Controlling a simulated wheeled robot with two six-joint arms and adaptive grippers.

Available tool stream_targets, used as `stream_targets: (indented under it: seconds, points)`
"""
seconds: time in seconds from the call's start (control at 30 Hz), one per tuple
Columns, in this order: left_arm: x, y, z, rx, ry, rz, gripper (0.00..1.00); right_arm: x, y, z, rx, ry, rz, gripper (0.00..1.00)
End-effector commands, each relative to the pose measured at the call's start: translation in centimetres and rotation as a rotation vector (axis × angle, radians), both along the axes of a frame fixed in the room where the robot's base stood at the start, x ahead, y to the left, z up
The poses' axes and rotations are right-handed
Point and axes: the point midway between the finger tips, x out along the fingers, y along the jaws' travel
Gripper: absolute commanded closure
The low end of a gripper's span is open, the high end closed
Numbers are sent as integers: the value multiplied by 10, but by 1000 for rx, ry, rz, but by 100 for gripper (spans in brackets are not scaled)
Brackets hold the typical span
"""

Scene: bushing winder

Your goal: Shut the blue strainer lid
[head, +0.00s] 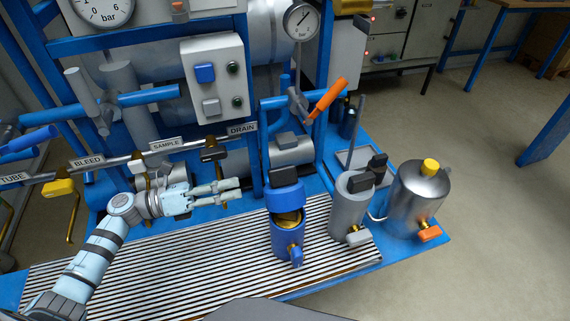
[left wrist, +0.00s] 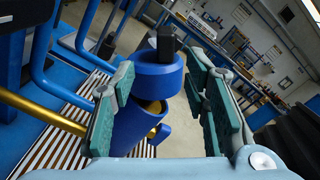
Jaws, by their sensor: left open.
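The blue strainer (head: 284,243) stands on the slatted grating, with a brass-coloured inside showing at its open top. Its blue lid (head: 286,200) is raised at the back of the body, with a black block on it. In the left wrist view the lid (left wrist: 155,80) shows ahead between my fingers, with the strainer body (left wrist: 130,128) below it. My left gripper (head: 238,189) is open and empty, to the left of the lid and apart from it in the head view. My right gripper is not in view.
A grey strainer-like vessel (head: 348,212) and a steel canister with a yellow cap (head: 418,192) stand to the right. A valve rail with BLEED, SAMPLE and DRAIN labels (head: 242,129) runs behind my left arm. The slatted grating (head: 180,258) is clear at the front left.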

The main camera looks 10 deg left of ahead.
Motion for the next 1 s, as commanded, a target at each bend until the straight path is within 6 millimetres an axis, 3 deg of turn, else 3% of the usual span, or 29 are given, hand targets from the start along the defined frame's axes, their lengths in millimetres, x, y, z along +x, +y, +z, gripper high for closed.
stream_targets:
  seconds: [0.23,0.5,0.9,1.0]
  points:
    - [36,-58,4,-8,-4,-6,58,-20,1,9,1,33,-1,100]
    - [63,-100,2,-5,-2,-2,58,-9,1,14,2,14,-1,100]
    - [70,-110,1,-2,-1,-1,58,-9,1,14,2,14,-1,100]
    - [70,-110,1,-2,-1,-1,71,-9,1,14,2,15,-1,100]
